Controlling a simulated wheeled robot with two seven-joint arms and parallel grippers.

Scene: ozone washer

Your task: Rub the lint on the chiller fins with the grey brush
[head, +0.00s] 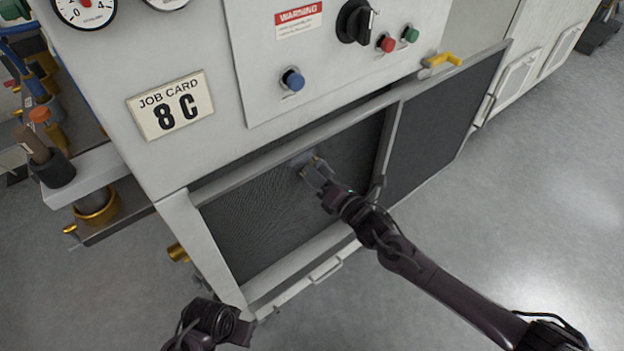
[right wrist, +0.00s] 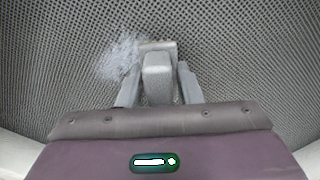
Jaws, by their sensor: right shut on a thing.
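The chiller fins (head: 270,225) are a dark mesh-like panel set inside a light frame on the machine's lower front. They fill the background of the right wrist view (right wrist: 235,45). My right gripper (head: 314,172) is at the fins, shut on the grey brush (right wrist: 158,75). The brush head is at the fin surface; exact contact is hard to tell. A pale, fuzzy patch of lint (right wrist: 117,58) lies on the fins just left of the brush head. My left arm's end (head: 212,325) shows low at the left, away from the fins; its finger opening is unclear.
A grey mesh door (head: 440,130) with a yellow latch (head: 440,62) stands right of the opening. Knobs and buttons are on the panel (head: 330,75) above. A side shelf (head: 90,178) holds bottles and tools at left. Open floor lies in front.

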